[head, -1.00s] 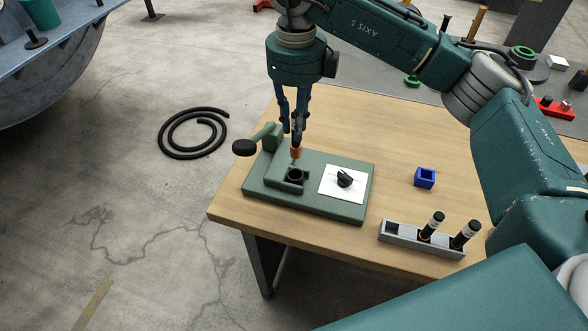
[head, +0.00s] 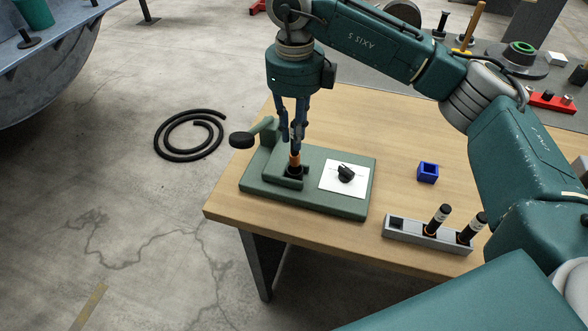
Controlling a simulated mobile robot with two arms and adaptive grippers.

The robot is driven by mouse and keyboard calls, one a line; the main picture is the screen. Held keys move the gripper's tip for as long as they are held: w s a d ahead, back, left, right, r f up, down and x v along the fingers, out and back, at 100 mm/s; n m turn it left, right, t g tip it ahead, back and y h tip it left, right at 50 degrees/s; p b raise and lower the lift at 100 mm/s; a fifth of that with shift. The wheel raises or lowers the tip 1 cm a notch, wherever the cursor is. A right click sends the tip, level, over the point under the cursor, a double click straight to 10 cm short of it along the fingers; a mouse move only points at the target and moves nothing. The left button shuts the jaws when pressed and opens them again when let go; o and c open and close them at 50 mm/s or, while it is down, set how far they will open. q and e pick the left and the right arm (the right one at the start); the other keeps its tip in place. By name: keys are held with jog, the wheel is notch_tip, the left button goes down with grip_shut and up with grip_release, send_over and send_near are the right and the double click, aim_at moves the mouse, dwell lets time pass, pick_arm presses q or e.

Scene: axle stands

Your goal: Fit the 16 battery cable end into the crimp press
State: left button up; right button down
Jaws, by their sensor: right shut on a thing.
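The green crimp press (head: 335,207) stands on the wooden table, with a lever ending in a black knob (head: 241,140) and a white dial plate (head: 333,187) with a black selector. My right gripper (head: 297,143) points down over the press and is shut on a cable end with a copper-orange tip (head: 295,160). The tip is upright at the round black socket (head: 294,171), its lower end in or right at the opening; the depth cannot be told. Two other black cable ends (head: 438,220) stand in a grey rack (head: 403,234) at the right. My left gripper is not in view.
A small blue open box (head: 428,173) sits on the table (head: 385,140) right of the press. The table between press and box is clear. A black coiled hose (head: 188,150) lies on the floor at left. A grey bench behind carries a red holder (head: 551,102).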

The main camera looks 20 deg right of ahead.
jog(key=shift+f, duration=0.45)
jog(key=shift+b, duration=0.6)
dwell(1.4)
jog(key=shift+f+b, duration=1.6)
jog(key=shift+f, duration=0.5)
jog(key=c, duration=1.5)
grip_release()
jog(key=shift+c, duration=0.2)
jog(key=shift+r, duration=0.1)
notch_tip(320, 180, up, 12)
jog(key=shift+f, duration=0.1)
